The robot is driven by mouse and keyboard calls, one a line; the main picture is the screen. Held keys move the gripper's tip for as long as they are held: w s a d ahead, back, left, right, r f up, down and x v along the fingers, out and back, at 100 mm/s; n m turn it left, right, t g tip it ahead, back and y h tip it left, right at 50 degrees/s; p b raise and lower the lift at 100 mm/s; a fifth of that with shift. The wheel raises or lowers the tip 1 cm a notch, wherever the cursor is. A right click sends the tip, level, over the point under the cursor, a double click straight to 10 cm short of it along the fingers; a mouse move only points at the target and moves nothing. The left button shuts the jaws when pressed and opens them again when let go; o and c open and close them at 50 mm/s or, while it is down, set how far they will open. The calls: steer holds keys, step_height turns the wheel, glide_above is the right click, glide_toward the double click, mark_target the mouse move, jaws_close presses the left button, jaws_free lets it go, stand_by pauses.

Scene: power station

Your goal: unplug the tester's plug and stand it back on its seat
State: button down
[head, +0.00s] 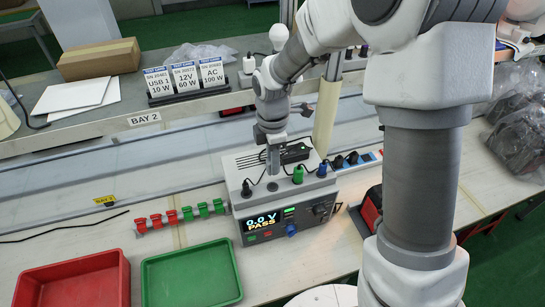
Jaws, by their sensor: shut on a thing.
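The tester (285,213) is a light grey box in the middle of the bench; its display reads "0.0 V PASS". My gripper (272,168) points down over the tester's top, just above a dark round spot there. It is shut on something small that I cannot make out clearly. On the tester's top stand a black plug (246,188) to the left, a green plug (297,175) and a blue plug (321,170) to the right. A black item (294,153) shows behind my gripper. Which one is the tester's plug, and its seat, I cannot tell.
A red bin (124,285) and a green bin (236,270) stand at the front left. Red and green connectors (180,217) line up left of the tester. Black plugs (352,158) sit on a strip at its right. A shelf behind holds labelled test loads (185,78).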

steer(key=shift+f+b, duration=2.25)
steer(key=shift+f, duration=0.9)
steer(key=shift+f, duration=0.1)
steer(key=c, duration=0.6)
jaws_free()
step_height(320, 180, up, 18)
steer(key=f, duration=0.1)
steer(key=s+d+r+m+t, duration=0.1)
steer(key=s+d+m+t, duration=0.1)
steer(key=s+d+m, duration=0.2)
steer(key=s+d+r+m+t, duration=0.1)
steer(key=s+d+m, duration=0.3)
steer(key=s+m, duration=0.4)
steer(key=s+d+r+m+t, duration=0.2)
steer(key=s+m, duration=0.4)
steer(key=m, duration=0.3)
steer(key=shift+s+d+r+t, duration=0.2)
steer(key=shift+d+r, duration=0.1)
steer(key=shift+d, duration=0.3)
steer(key=shift+s+d+r+t, duration=0.15)
steer(key=shift+d+r, duration=0.15)
steer(key=shift+d, duration=0.3)
